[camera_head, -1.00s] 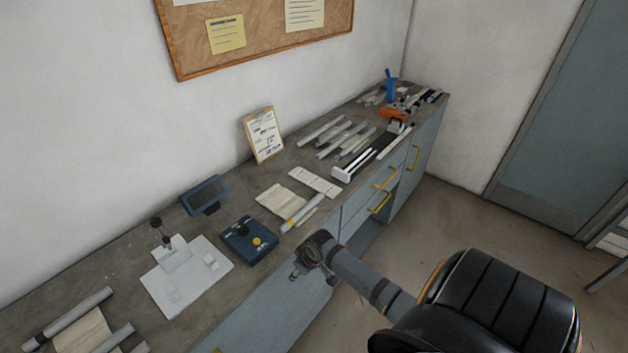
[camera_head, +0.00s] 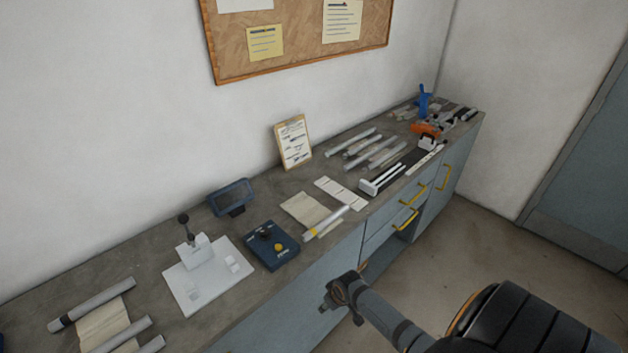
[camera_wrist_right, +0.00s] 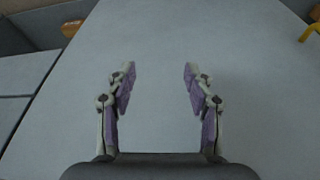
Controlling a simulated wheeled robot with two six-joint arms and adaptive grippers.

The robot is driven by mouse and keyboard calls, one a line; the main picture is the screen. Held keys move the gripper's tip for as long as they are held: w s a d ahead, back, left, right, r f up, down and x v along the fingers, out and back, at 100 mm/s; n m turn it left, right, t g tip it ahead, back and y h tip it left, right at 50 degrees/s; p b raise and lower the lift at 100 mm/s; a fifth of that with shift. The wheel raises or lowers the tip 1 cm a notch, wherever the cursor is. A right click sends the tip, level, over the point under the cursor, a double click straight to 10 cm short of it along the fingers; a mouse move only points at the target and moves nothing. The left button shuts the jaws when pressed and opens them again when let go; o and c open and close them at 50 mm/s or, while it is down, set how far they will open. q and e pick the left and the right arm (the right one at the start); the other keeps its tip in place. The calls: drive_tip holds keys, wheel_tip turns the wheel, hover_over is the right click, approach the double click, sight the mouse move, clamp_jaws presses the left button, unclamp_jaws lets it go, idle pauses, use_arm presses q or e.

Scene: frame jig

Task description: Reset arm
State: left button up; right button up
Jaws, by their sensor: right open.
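My right arm comes in from the lower right of the head view, and its gripper (camera_head: 328,302) hangs in front of the cabinet (camera_head: 292,312), below the worktop edge. In the right wrist view my right gripper (camera_wrist_right: 159,75) is open, with its two fingers well apart and nothing between them. A plain grey cabinet front (camera_wrist_right: 158,120) fills the view behind the fingers. My left gripper does not show in the head view.
The worktop (camera_head: 130,262) holds a white jig plate (camera_head: 207,287), a dark blue control box (camera_head: 271,247), a small screen (camera_head: 231,197) and several tubes (camera_head: 362,147). Yellow handles (camera_head: 404,222) stick out from the drawers. Open floor (camera_head: 500,235) lies to the right.

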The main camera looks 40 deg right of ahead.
drive_tip(key=s+f+g+b, duration=0.1)
drive_tip(key=s+f+b, duration=0.2)
drive_tip(key=s+f, duration=1)
drive_tip(key=s+a+f+b, duration=0.1)
drive_tip(key=s+a+f, duration=0.1)
drive_tip(key=s+f, duration=0.5)
drive_tip(key=s+a+f+g+b, duration=0.1)
drive_tip(key=s+a+f+b, duration=0.1)
drive_tip(key=s+f, duration=0.5)
drive_tip(key=s+a, duration=0.1)
drive_tip(key=s, duration=0.3)
drive_tip(key=shift+s+a+h, duration=0.15)
drive_tip(key=shift+a+h, duration=0.15)
drive_tip(key=shift+a, duration=0.05)
